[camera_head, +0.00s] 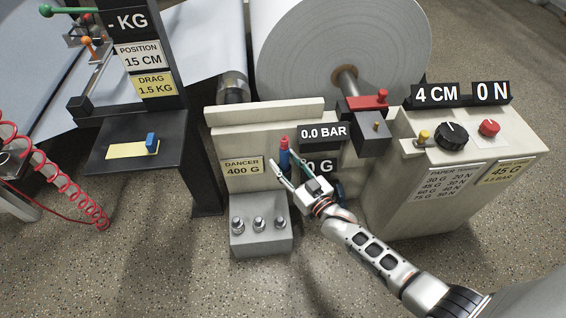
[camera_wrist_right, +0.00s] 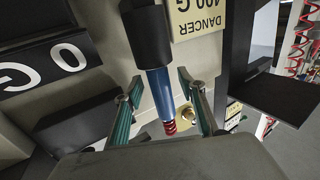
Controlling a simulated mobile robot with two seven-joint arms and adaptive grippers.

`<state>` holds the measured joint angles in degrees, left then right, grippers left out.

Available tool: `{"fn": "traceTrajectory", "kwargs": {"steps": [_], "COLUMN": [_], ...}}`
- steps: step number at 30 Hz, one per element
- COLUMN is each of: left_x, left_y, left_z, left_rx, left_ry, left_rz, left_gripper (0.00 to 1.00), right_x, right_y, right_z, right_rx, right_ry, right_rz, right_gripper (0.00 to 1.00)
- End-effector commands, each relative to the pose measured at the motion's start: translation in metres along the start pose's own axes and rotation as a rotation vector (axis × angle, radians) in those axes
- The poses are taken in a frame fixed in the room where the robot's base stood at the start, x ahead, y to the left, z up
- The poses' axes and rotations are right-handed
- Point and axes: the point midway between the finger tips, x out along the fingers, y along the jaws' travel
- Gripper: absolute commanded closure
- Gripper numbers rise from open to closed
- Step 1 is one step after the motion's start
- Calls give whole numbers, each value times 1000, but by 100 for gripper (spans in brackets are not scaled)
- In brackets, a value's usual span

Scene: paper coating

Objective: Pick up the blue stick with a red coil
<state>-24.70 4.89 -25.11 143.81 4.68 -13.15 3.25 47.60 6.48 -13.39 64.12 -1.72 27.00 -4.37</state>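The blue stick with the red coil (camera_head: 284,158) stands roughly upright at the front of the beige machine, red end up, left of the "0.0 BAR" sign. In the right wrist view, which is upside down, the blue stick (camera_wrist_right: 160,92) has its red coil at the bottom and a black cylinder at its other end. My right gripper (camera_head: 281,164) reaches in from the lower right. Its green-padded fingers are open, one on each side of the stick, with visible gaps in the wrist view (camera_wrist_right: 160,88). My left gripper is not in view.
A grey block with several metal weights (camera_head: 258,225) stands just below left. The "DANCER 400 G" sign (camera_head: 242,168) is behind it. A dark shelf (camera_head: 118,132) holds a small blue block at the left. A control cabinet (camera_head: 405,205) stands right, close to my forearm.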

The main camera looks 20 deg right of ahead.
Motion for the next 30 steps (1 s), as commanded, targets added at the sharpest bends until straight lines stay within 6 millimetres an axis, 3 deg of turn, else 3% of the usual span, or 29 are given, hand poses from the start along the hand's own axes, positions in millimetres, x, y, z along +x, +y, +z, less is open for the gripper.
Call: {"fn": "traceTrajectory", "kwargs": {"steps": [10,15,25,30], "left_x": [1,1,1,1], "left_y": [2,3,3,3], "left_z": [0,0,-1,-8], "left_rx": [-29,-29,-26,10], "left_ry": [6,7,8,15], "left_rz": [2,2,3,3], "left_gripper": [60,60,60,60], "right_x": [8,8,8,10], "right_y": [0,0,0,1], "right_z": [-1,-1,-3,-15], "right_rx": [0,0,0,0], "right_ry": [1,1,3,8], "right_rz": [0,0,0,0], "right_gripper": [60,100,100,100]}}
